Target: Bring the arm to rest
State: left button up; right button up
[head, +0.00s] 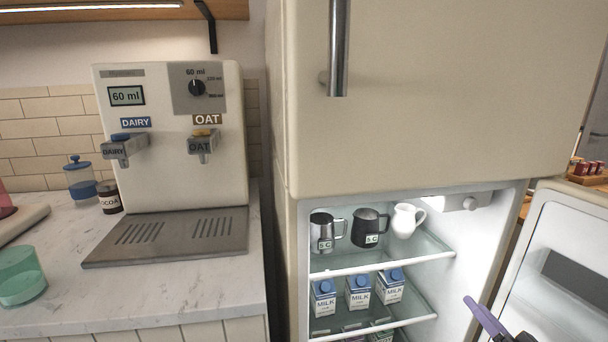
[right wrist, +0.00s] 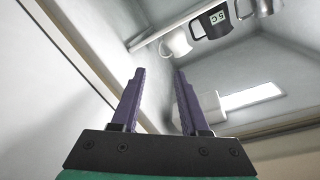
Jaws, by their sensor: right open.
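My right gripper (right wrist: 158,95) has two purple fingers, which stand apart with nothing between them in the right wrist view. In the head view only part of my right gripper (head: 488,320) shows at the bottom right, in front of the open fridge. It is apart from the jugs and cartons. My left gripper is not in view.
The fridge door (head: 560,262) stands open at the right. The upper shelf (head: 385,264) holds a steel jug (head: 320,232), a black jug (head: 366,228) and a white jug (head: 403,221). Milk cartons (head: 358,292) stand below. A dispenser (head: 172,140) stands on the counter (head: 180,300).

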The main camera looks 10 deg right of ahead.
jog(key=s+a+f+n+g+y, duration=0.1)
jog(key=a+f+n+g+y, duration=0.2)
jog(key=a+f+n+g, duration=0.7)
jog(key=s+a+f+g, duration=0.2)
jog(key=s+a+f, duration=0.2)
jog(key=a, duration=0.2)
jog(key=s+a+f+g, duration=0.2)
jog(key=s+a+f, duration=0.1)
jog(key=s+a, duration=0.3)
notch_tip(320, 180, down, 21)
jog(key=n+g, duration=0.1)
jog(key=s+d+f+g, duration=0.1)
jog(key=s+d+f, duration=0.1)
jog(key=s+f, duration=1.5)
pick_arm(q)
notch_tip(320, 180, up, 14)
jog(key=p, duration=1.3)
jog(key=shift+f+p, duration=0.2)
jog(key=shift+p, duration=0.15)
pick_arm(e)
notch_tip(320, 180, up, 14)
jog(key=shift+s+d, duration=0.3)
jog(key=shift+s, duration=0.15)
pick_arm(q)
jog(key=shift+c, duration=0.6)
